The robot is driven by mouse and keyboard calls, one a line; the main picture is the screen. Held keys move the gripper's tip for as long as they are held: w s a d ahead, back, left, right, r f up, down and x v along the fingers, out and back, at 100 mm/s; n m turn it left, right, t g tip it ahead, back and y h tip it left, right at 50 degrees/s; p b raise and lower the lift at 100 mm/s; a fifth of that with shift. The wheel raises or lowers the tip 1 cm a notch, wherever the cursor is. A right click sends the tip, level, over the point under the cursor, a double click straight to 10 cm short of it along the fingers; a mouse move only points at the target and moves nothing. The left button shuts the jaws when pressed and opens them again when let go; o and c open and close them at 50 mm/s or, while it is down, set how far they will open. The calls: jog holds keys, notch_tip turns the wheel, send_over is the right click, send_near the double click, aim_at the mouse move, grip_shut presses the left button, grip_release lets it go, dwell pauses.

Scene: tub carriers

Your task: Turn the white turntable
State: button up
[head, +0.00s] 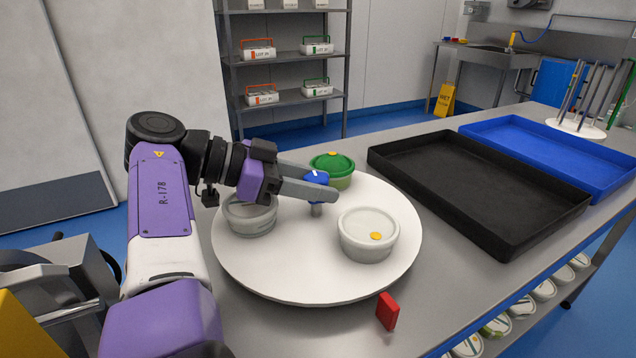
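The white turntable (317,276) is a round disc on the steel table. A blue knob (317,177) on a short grey post rises near its middle. My gripper (325,185) reaches in from the left at knob height. Its near finger passes in front of the knob and its far finger lies behind it. I cannot tell whether the fingers press on the knob. On the disc stand a grey tub (250,221) at the left, partly under my gripper, a green-lidded tub (333,167) at the back, and a pale tub with a yellow dot (368,239) at the front right.
A red block (387,312) stands on the table just off the disc's front right edge. An empty black tray (550,226) and a blue tray (603,189) lie to the right. A white-based rack of rods (577,128) stands at the far right.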

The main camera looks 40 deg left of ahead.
jog(key=o, duration=0.4)
jog(key=shift+f, duration=0.2)
jog(key=shift+o, duration=0.2)
jog(key=shift+r, duration=0.1)
notch_tip(320, 180, up, 20)
jog(key=p, duration=1.4)
jog(key=shift+p, duration=0.35)
